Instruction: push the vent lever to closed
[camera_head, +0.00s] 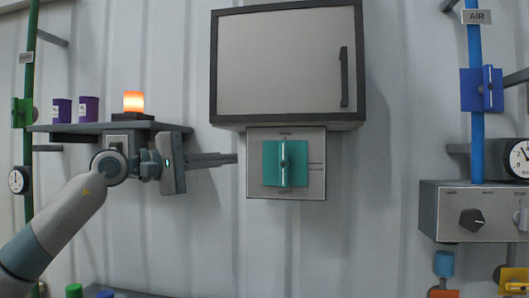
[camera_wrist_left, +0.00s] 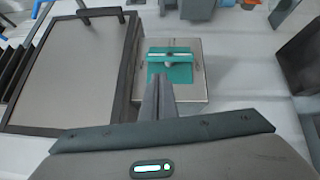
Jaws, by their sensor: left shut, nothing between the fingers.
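The lever stands upright in the head view. Small labels are above and below it, too blurred to read surely. In the left wrist view the teal plate (camera_wrist_left: 178,74) and the lever (camera_wrist_left: 183,55) show just beyond my fingertips. My left gripper (camera_head: 236,159) is shut and empty, pointing right, just left of the panel, with a small gap seen between fingertips and panel. Its fingers also show in the left wrist view (camera_wrist_left: 158,82). My right gripper is out of view.
A grey cabinet (camera_head: 280,62) with a dark frame hangs directly above the panel. A shelf (camera_head: 75,128) with a lit orange lamp (camera_head: 133,101) and purple cups is behind my left arm. A blue pipe (camera_head: 477,130) and a knob box (camera_head: 447,208) are at right.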

